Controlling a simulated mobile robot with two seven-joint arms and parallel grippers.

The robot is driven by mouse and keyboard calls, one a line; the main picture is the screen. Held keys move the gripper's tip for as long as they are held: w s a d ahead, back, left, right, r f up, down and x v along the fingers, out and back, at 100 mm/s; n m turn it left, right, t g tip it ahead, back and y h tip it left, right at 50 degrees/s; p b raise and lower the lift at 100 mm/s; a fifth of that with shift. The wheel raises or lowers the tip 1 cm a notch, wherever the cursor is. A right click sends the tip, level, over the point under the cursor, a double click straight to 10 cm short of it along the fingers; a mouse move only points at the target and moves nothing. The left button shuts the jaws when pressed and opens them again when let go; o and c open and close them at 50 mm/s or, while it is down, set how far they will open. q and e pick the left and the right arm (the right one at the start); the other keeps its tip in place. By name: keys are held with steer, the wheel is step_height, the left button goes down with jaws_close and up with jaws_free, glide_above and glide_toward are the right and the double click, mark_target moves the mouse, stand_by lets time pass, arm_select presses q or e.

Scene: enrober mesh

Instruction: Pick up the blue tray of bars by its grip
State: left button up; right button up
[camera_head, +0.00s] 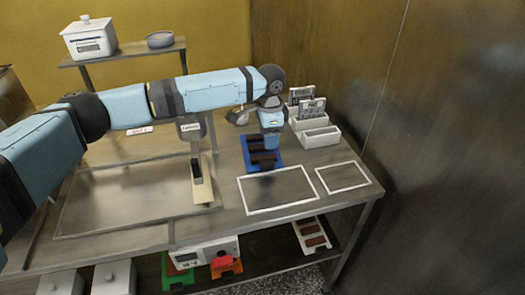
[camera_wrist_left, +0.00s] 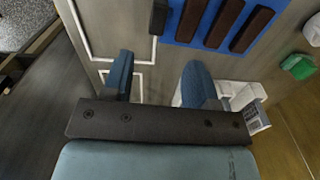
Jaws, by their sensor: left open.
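The blue tray (camera_head: 246,152) lies on the steel table with dark brown bars (camera_head: 262,160) on it. In the left wrist view the tray (camera_wrist_left: 172,30) is at the top edge, partly cut off, with several bars (camera_wrist_left: 222,22). A small black block, seemingly the grip (camera_wrist_left: 158,17), stands at its edge. My left gripper (camera_head: 271,138) points down over the tray's back right part and hides some of it. In the wrist view its two blue fingers (camera_wrist_left: 158,68) are apart with nothing between them; the black block lies beyond the gap. My right gripper is not in view.
White bins (camera_head: 318,135) with cards stand right of the tray. Two white-outlined areas (camera_head: 278,192) in front are empty. A wooden strip with a dark piece (camera_head: 202,190) lies to the left. A scale (camera_head: 205,252) and more trays (camera_head: 312,235) sit on the lower shelf.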

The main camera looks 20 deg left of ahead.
mark_target(269, 162)
arm_select(q)
step_height(269, 162, down, 4)
steer(key=shift+r, duration=0.1)
step_height(269, 162, down, 6)
steer(key=shift+s+d+r, duration=0.1)
steer(key=shift+s+r, duration=0.05)
jaws_close()
